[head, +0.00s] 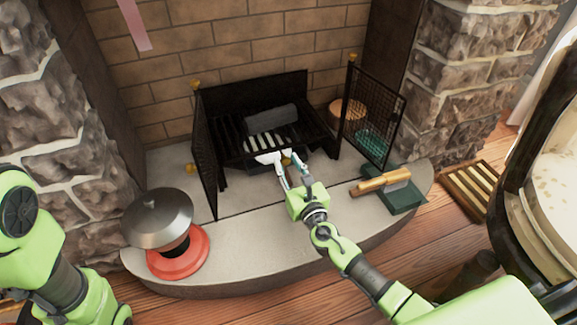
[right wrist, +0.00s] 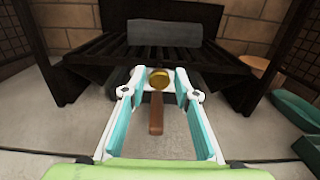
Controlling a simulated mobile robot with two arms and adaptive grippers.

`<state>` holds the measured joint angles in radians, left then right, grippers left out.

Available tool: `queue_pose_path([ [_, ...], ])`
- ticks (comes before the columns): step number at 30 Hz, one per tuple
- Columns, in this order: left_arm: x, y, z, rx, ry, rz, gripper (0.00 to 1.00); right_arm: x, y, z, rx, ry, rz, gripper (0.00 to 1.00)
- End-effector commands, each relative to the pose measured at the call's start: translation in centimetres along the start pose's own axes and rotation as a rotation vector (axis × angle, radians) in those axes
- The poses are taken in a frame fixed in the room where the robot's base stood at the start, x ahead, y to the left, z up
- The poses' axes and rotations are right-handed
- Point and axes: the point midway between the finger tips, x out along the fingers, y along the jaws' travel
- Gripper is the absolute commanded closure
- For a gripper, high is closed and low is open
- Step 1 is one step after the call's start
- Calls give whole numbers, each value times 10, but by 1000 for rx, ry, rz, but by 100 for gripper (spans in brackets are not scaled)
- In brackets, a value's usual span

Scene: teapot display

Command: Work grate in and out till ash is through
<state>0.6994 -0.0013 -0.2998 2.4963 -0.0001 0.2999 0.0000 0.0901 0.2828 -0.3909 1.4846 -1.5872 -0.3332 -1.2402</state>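The black fire grate (head: 235,112) stands in the brick fireplace, with a dark grey log (head: 271,117) on its bars. Pale ash (head: 265,142) shows in stripes between the bars. A brass knob (right wrist: 158,84) sits low at the grate's front, with a brown bar (right wrist: 156,114) reaching from it towards my wrist camera. My right gripper (right wrist: 160,76) is at the grate's front, its white and teal fingers apart on either side of the knob. Small gaps show between knob and fingers; no firm hold is visible. My left arm shows at the left edge of the head view, its gripper out of sight.
Black mesh screens stand open left (head: 207,160) and right (head: 372,118) of the grate. A dark green box (head: 402,198) with a wooden-handled tool (head: 381,182) lies at the right.

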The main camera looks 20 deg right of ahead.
Motion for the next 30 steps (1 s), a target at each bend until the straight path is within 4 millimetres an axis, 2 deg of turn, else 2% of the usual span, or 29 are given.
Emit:
queue_pose_path([
  [10, 0, 0, -3, 1, 4, 0, 60, -2, 1, -1, 0, 1, 1, 64],
  [14, 0, 0, -2, 0, 3, 0, 60, -12, 0, -2, 0, 2, 1, 64],
  [24, 0, 0, -2, 0, 4, 1, 60, -81, 0, -2, -2, 4, 2, 64],
  [30, 0, 0, -2, 0, 4, 2, 60, -110, 1, -1, -1, 2, 2, 64],
])
